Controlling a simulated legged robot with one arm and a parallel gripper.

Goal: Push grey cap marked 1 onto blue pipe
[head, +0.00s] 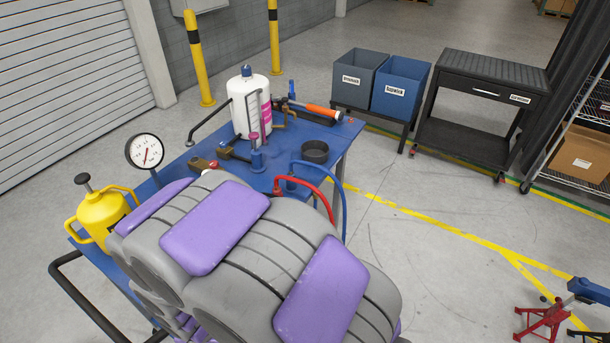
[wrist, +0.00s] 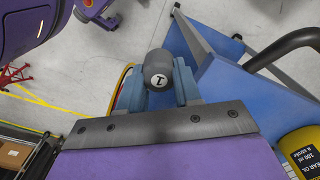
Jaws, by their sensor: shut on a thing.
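The grey cap marked 1 (wrist: 158,68) is in the wrist view, its numbered face toward the camera. My gripper (wrist: 157,84) is shut on it, with one blue-grey finger on each side. In the head view the cap and gripper are hidden behind my purple and grey arm. A blue hose or pipe (head: 343,190) arcs over the right edge of the blue table, beside a red one. A short blue upright fitting (head: 257,160) stands farther back. I cannot tell which is the task's blue pipe. The cap's contact with any pipe does not show.
On the blue table (head: 208,148) stand a white bottle (head: 250,108), a gauge (head: 144,152), a yellow oil can (head: 101,214) and a dark round cup (head: 315,152). Two bins (head: 402,88) and a black cart (head: 478,105) stand behind. The floor at right is mostly open.

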